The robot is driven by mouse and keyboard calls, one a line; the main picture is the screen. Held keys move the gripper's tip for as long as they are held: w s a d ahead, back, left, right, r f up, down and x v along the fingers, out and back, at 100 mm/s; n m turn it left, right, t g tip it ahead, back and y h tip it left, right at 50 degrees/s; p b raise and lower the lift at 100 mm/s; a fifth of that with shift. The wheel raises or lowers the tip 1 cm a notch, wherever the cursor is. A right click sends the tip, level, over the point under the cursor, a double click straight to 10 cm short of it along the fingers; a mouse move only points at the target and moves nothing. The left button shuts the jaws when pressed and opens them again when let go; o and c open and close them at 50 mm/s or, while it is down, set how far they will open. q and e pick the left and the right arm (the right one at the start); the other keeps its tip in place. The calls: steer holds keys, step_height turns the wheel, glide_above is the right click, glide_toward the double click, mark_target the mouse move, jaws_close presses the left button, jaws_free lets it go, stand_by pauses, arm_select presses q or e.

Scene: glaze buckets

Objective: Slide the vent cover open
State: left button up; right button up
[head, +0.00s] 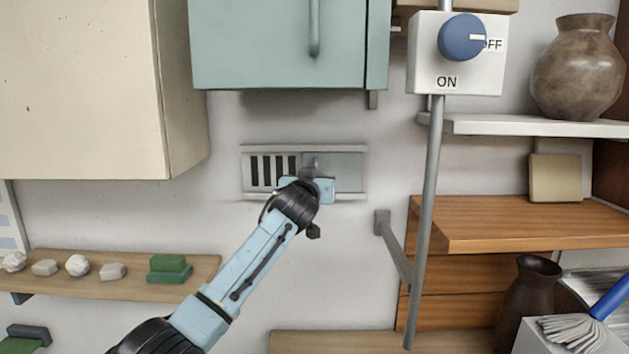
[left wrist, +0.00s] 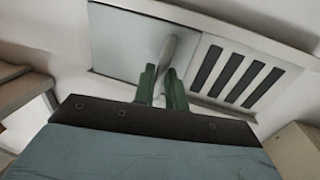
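The wall vent (head: 271,171) has dark slots showing on its left part in the head view. Its flat grey cover (head: 350,172) lies over the right part. In the left wrist view the cover (left wrist: 140,42) is on the left and the slots (left wrist: 238,75) are on the right. An upright handle (left wrist: 171,48) stands on the cover near its slot-side edge. My left gripper (left wrist: 162,78) has its green fingers close together on the handle's lower end. In the head view my left gripper (head: 312,172) hides part of the handle and cover. My right gripper is not in view.
A teal cabinet (head: 275,45) hangs above the vent, a cream cabinet (head: 80,90) at upper left. A switch box (head: 456,75) on a grey pole (head: 428,200) stands right of the vent. A wooden shelf (head: 200,265) is lower left. The wall around the vent is clear.

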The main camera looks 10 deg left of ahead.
arm_select(q)
steer(key=o, duration=0.4)
steer(key=shift+d, duration=0.3)
steer(key=shift+s+a, duration=0.1)
steer(key=shift+a, duration=0.05)
steer(key=s+b, duration=0.3)
steer(key=s, duration=1)
steer(key=shift+d, duration=0.35)
steer(key=shift+s+f, duration=0.1)
